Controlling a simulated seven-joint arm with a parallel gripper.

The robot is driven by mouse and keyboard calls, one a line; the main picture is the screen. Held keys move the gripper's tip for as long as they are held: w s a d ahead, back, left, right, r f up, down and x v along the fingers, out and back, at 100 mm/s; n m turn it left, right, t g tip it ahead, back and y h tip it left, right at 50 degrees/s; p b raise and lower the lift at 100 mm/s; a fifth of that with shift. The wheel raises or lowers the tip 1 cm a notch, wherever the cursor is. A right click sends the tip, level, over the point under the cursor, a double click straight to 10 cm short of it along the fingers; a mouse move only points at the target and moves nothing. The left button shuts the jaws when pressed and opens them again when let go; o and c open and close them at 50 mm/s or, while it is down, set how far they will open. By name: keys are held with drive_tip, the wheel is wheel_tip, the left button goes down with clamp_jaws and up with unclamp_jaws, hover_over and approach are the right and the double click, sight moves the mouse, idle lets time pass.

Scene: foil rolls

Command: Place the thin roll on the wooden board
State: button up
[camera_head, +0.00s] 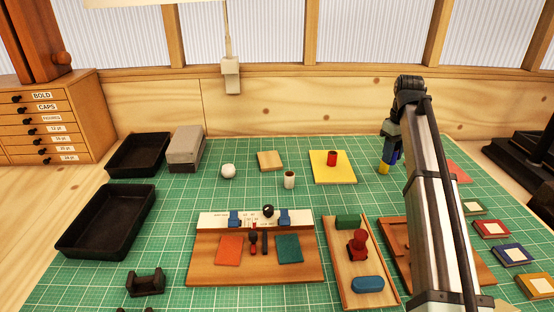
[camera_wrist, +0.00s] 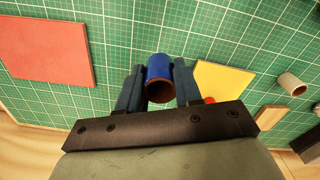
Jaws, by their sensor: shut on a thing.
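My gripper (camera_wrist: 158,80) is shut on a blue roll (camera_wrist: 158,70) with a brown open end, held between its two dark fingers. In the head view, only a sliver of blue roll (camera_head: 395,160) shows beside my arm; its height over the mat is unclear. A small wooden board (camera_head: 270,161) lies bare on the mat, left of my gripper, and shows at the right in the wrist view (camera_wrist: 272,113). A white roll (camera_head: 289,180) stands near it, apart from it. A red roll (camera_head: 332,158) stands on a yellow square (camera_head: 347,174).
A small yellow piece (camera_head: 383,168) shows below my gripper; I cannot tell what it is. A red square (camera_head: 459,172) lies to the right. Black trays (camera_head: 72,248) stand at the left. Fixtures and stamps fill the front. Green mat (camera_head: 225,202) is free around the board.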

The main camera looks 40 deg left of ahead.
drive_tip(key=s+a+n, duration=0.1)
drive_tip(key=s+a, duration=0.4)
drive_tip(key=a, duration=0.5)
drive_tip(key=s+a+n, duration=0.2)
drive_tip(key=s+a, duration=0.4)
drive_tip(key=a, duration=0.4)
drive_tip(key=s+a+n, duration=0.1)
drive_tip(key=s+a, duration=0.4)
drive_tip(key=a, duration=0.5)
drive_tip(key=r+m, duration=0.1)
drive_tip(key=m, duration=0.3)
hover_over(270, 159)
drive_tip(key=shift+a+f, duration=0.1)
drive_tip(key=shift+f, duration=4.5)
drive_tip(key=shift+f, duration=0.1)
drive_tip(key=o, duration=1)
wheel_tip(270, 159, up, 12)
